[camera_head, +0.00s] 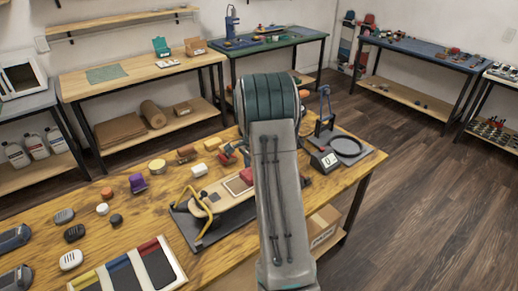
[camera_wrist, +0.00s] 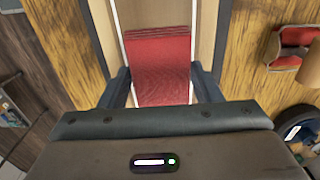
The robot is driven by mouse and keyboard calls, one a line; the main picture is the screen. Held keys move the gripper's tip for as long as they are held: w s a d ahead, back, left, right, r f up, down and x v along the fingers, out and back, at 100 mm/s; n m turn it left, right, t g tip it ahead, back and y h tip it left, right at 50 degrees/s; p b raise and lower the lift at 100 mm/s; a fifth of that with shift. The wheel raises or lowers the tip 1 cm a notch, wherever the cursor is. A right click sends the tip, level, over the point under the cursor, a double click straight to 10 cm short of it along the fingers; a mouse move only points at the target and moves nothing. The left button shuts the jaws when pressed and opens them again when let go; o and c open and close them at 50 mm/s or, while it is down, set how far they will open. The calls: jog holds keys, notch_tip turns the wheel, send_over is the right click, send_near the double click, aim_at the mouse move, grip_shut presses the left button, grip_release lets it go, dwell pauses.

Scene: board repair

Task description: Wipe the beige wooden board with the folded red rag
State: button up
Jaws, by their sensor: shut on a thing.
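The folded red rag (camera_wrist: 158,62) is between the two fingers of my gripper (camera_wrist: 161,88) in the wrist view. My gripper is shut on it. The beige wooden board (camera_wrist: 206,32) lies under the rag in the wrist view, with pale lines along both sides of the rag. I cannot tell whether the rag touches the board.
A yellow curved cable or handle (camera_head: 187,207) stands by the board's left end. Small blocks, pucks and a tray of coloured strips (camera_head: 176,254) lie to the left.

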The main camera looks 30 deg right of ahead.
jog(key=shift+d, duration=0.85)
jog(key=r+p, duration=0.2)
jog(key=r, duration=0.1)
jog(key=shift+a+r, duration=0.2)
jog(key=shift+r, duration=0.1)
jog(key=shift+r+p, duration=1.4)
jog(key=shift+r, duration=0.9)
jog(key=shift+d, duration=0.1)
